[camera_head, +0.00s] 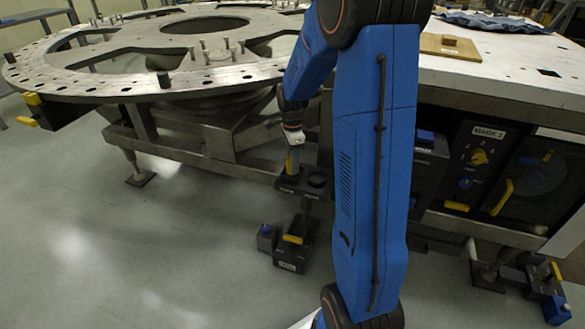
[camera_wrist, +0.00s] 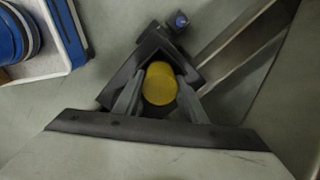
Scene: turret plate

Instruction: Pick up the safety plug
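The safety plug appears as a yellow cylinder (camera_head: 291,161) standing in a dark holder (camera_head: 288,185) below the turret plate's frame. In the wrist view its round yellow top (camera_wrist: 160,83) lies between the two grey fingers of my gripper (camera_wrist: 160,92). In the head view my gripper (camera_head: 292,142) is right above and around the upper part of the plug, pointing down. The fingers are close on both sides of the yellow top. Whether they touch it is not clear. The plug's lower end is hidden in or behind the holder.
A black round piece (camera_head: 317,181) sits right of the plug on the holder. A black box with a yellow handle (camera_head: 292,240) and a small box (camera_head: 267,238) stand on the floor. The large turret plate (camera_head: 110,85) and a workbench (camera_head: 500,70) flank my arm. Floor at left is clear.

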